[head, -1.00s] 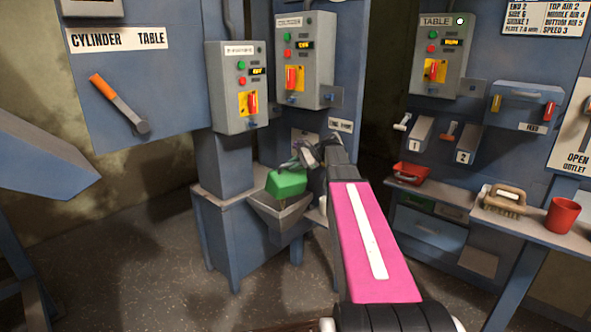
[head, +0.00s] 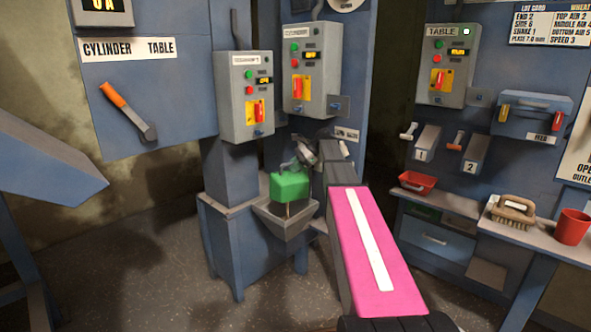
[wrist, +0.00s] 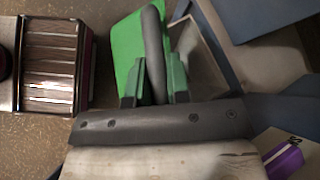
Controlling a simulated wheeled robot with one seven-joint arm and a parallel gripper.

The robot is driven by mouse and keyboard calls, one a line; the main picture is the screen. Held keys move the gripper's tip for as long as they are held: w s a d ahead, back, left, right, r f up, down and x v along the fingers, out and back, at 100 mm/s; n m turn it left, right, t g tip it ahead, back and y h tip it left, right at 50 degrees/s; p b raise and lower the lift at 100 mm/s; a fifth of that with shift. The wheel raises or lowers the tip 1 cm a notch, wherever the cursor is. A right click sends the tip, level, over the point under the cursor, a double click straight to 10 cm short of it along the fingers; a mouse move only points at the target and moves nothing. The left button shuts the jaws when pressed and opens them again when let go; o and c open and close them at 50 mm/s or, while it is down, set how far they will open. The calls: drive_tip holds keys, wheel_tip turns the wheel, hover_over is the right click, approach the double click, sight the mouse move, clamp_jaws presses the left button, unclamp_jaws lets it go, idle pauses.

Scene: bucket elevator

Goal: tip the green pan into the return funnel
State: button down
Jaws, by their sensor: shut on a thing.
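The green pan (head: 290,187) hangs over the return funnel (head: 284,224), a grey open hopper on the blue stand. Its green side faces me, steeply tilted. A thin brown streak shows between the pan's lower edge and the funnel. My gripper (head: 303,156) is above the pan, partly hidden by my own arm. In the wrist view, my gripper (wrist: 155,88) is shut on the pan's grey handle (wrist: 154,45), with the green pan (wrist: 126,42) beside it. The funnel (wrist: 203,62) shows just to the right of the pan. The pan's inside is hidden.
Grey control boxes (head: 245,97) are mounted above the funnel. A blue sloping chute (head: 45,165) juts in at left. At right, a bench carries a red tray (head: 417,182), a brush (head: 513,210) and a red cup (head: 572,227). Open floor lies at front left.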

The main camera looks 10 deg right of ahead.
drive_tip(key=shift+w+a+r+g, duration=0.15)
drive_tip(key=shift+w+g, duration=0.15)
drive_tip(key=shift+w, duration=0.3)
drive_tip(key=s, duration=0.3)
drive_tip(key=shift+d, duration=0.35)
drive_tip(key=s+d+f+n+t+y, duration=0.4)
drive_tip(key=s+f+n+t+y, duration=0.4)
drive_tip(key=s+f, duration=0.45)
drive_tip(key=shift+n+t+h, duration=0.6)
drive_tip(key=shift+n+t, duration=0.1)
drive_tip(key=shift+s+a+r, duration=0.15)
drive_tip(key=shift+r, duration=1.15)
drive_tip(key=shift+s+a+r, duration=0.1)
drive_tip(key=shift+s+r, duration=0.05)
drive_tip(key=shift+r, duration=1.1)
